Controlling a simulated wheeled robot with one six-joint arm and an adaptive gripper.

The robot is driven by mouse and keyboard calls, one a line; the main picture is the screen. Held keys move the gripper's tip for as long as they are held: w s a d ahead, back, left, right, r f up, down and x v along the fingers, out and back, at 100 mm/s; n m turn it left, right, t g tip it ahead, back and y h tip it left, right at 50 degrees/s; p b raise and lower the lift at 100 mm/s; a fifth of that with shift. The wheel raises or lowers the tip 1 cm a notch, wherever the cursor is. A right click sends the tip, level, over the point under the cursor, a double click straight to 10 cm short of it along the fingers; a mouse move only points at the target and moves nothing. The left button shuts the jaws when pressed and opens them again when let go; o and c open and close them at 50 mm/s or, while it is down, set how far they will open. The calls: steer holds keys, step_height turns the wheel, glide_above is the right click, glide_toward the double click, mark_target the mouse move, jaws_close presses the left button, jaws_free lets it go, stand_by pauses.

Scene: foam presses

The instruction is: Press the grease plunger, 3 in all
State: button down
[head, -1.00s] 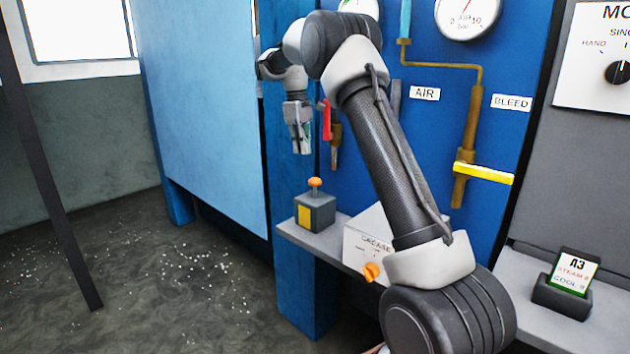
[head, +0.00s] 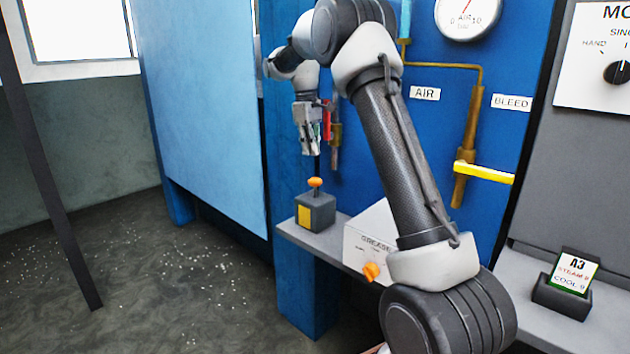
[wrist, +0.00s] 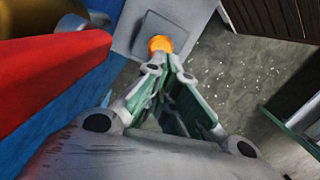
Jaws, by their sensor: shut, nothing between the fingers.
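The grease plunger is an orange knob (head: 315,182) on a short stem above a dark grey block with a yellow front (head: 316,212). The block stands on the left end of a grey ledge. My gripper (head: 309,152) points down above the knob, a little to its left, with a gap between them. It is shut and empty. In the wrist view the orange knob (wrist: 160,44) shows just beyond the closed fingertips (wrist: 163,62). No contact is visible.
A red lever (head: 327,122) hangs close beside my gripper and fills the left of the wrist view (wrist: 50,85). A white box marked GREASE with an orange selector (head: 371,271) stands to the right. A yellow-handled BLEED valve (head: 485,173) is farther right.

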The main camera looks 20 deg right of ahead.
mark_target(313, 179)
steer(key=shift+f, duration=0.1)
steer(key=f, duration=0.6)
steer(key=shift+s+d+f, duration=0.2)
steer(key=shift+s+f, duration=0.05)
steer(key=shift+f, duration=0.15)
steer(key=shift+f, duration=2.35)
steer(key=shift+w+a+r, duration=0.3)
steer(key=shift+w+a, duration=0.1)
steer(key=shift+w, duration=0.25)
steer(key=shift+w+a+r, duration=0.25)
steer(key=shift+w+a, duration=0.15)
steer(key=shift+w, duration=0.2)
